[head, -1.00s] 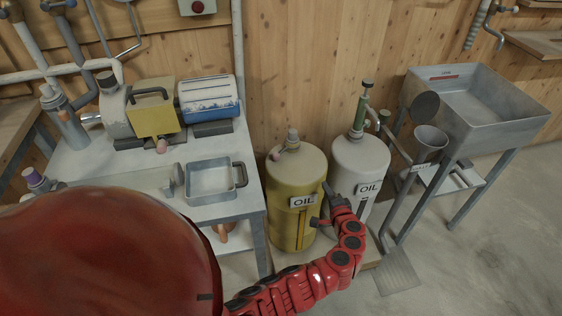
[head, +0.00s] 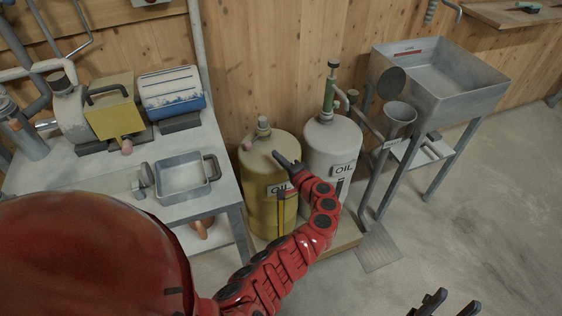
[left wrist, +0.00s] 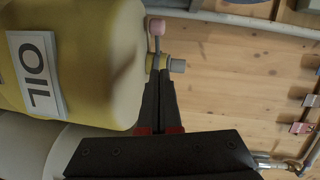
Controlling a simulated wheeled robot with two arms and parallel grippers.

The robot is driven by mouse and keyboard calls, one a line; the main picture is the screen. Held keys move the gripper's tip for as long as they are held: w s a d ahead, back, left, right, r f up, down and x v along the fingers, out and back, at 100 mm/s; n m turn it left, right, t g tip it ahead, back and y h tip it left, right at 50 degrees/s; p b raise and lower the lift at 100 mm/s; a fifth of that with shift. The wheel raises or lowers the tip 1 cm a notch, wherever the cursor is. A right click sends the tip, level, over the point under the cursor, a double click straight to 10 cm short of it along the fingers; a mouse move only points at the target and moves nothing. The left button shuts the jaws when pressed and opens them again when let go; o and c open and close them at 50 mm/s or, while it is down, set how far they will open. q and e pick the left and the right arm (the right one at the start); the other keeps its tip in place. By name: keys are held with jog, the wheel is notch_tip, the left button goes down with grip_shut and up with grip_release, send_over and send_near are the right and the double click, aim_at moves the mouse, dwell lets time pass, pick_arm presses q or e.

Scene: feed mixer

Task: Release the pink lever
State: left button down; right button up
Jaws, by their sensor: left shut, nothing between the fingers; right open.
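The pink lever (left wrist: 157,27) is a thin stem with a pink knob. It sticks out beside a grey-capped spout (left wrist: 176,65) on the top of the yellow oil drum (left wrist: 85,60). In the head view the lever's pink knob (head: 246,146) shows small at the left of the drum's top. My left gripper (head: 284,160) is shut and empty over the right part of the drum's top. In the left wrist view its fingertips (left wrist: 159,72) lie together near the lever's base, and contact cannot be told. My right gripper (head: 443,302) is open and empty at the bottom right.
A white oil drum (head: 333,145) with a green pump stands right of the yellow one. A metal sink (head: 455,85) is further right. The workbench (head: 225,193) at left holds a yellow machine (head: 118,118) and a metal tray (head: 182,192). The floor at right is clear.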

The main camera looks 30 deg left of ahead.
aim_at(252, 143)
pick_arm(q)
jog(key=b+x, duration=0.1)
jog(key=x, duration=0.4)
jog(key=shift+a+f, duration=0.2)
jog(key=shift+a, duration=0.05)
jog(key=shift+s+a+f+p, duration=0.1)
jog(key=shift+s+a+p, duration=0.1)
jog(key=shift+a, duration=0.35)
jog(key=shift+s+a+p, duration=0.15)
jog(key=shift+a, duration=0.45)
jog(key=shift+s+a+f, duration=0.15)
jog(key=shift+s+a, duration=0.05)
jog(key=shift+a, duration=0.35)
